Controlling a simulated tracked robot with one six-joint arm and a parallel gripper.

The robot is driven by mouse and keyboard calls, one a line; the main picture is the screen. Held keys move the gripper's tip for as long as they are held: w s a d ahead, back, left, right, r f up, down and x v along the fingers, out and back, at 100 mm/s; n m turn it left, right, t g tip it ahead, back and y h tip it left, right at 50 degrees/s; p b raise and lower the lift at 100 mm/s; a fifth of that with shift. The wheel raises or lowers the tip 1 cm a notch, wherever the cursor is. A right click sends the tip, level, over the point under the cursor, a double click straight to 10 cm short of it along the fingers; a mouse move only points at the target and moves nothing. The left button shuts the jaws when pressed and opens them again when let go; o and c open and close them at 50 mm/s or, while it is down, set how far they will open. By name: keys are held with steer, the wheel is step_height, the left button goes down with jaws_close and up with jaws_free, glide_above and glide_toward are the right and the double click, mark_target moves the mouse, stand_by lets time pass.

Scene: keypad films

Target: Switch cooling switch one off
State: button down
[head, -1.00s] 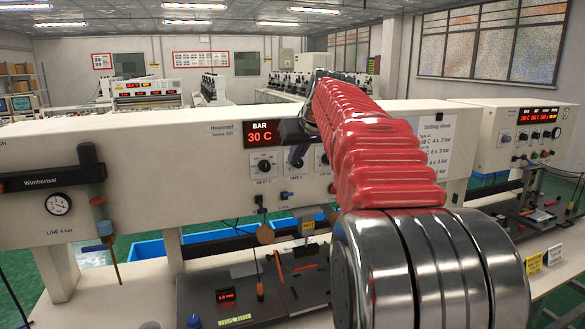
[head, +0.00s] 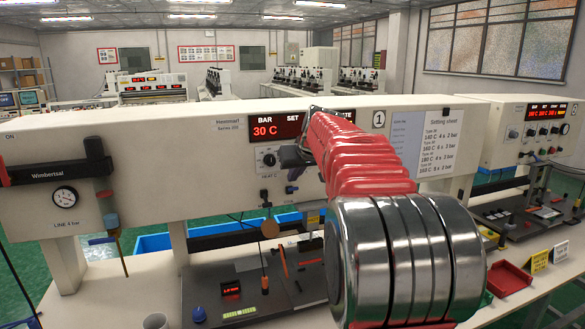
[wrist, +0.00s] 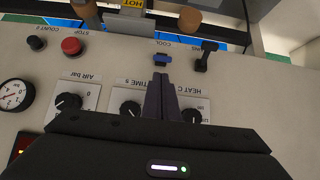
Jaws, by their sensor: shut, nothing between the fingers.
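My gripper (head: 291,158) is shut and empty in front of the machine panel (head: 220,168) marked 1. In the wrist view, which is upside down, the two dark fingers (wrist: 161,88) are pressed together over the panel, between the TIME and HEAT knobs. A small blue switch (wrist: 162,59) shows just beyond the fingertips. A black lever switch (wrist: 205,56) sits to its right, its lever pointing to the picture's top. The head view shows the black switch (head: 265,196) and the blue one (head: 291,189) small.
A HEAT knob (head: 269,159) is left of my gripper. A TIME knob (wrist: 130,109), an AIR knob (wrist: 68,104) and a red STOP button (wrist: 71,46) are nearby. A red tray (head: 508,279) stands on the bench at right. My arm hides part of the panel.

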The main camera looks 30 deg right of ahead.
steer(key=shift+s+f, duration=0.35)
steer(key=shift+f, duration=0.2)
steer(key=shift+a, duration=0.2)
